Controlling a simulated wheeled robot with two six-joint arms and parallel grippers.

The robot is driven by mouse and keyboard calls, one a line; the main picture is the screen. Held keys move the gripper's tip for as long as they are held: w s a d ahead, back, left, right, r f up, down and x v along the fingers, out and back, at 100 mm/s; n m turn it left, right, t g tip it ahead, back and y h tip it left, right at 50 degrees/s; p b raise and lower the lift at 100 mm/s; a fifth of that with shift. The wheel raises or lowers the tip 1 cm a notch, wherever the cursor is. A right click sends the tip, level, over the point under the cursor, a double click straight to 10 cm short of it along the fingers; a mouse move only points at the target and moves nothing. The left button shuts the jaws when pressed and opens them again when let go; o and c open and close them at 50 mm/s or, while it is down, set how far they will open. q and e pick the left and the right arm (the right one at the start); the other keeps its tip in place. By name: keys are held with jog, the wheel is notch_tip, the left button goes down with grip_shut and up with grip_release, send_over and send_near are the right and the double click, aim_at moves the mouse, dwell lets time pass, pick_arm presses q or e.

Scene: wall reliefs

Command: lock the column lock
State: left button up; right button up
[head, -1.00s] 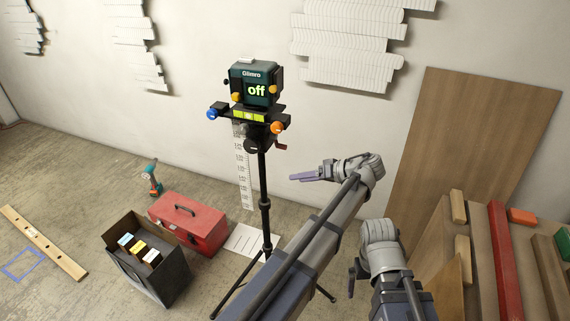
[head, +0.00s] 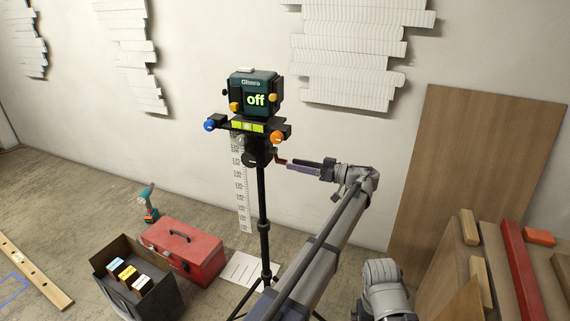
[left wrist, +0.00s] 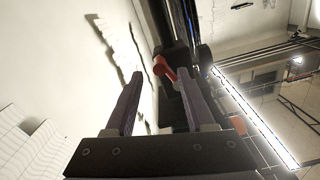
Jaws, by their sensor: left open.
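Under the device's mount are a dark round knob (head: 250,158) and a red crank handle (head: 280,158) on the right side. I cannot tell for sure which part is the column lock. My left gripper (head: 289,167) is open, with its purple fingers pointing left at the red handle. In the left wrist view the red handle (left wrist: 163,68) shows just beyond and between the fingertips (left wrist: 159,76), with nothing held. My right arm shows at lower right, its gripper out of sight.
Blue (head: 210,125) and orange (head: 277,137) knobs sit on the mount. A red toolbox (head: 185,250), an open dark box (head: 160,303) and a drill (head: 149,205) are on the floor at left. A brown board (head: 470,170) leans on the wall at right.

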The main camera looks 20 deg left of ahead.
aim_at(285, 162)
pick_arm(q)
jog(key=shift+w+a, duration=0.1)
jog(key=shift+a, duration=2.15)
grip_shut()
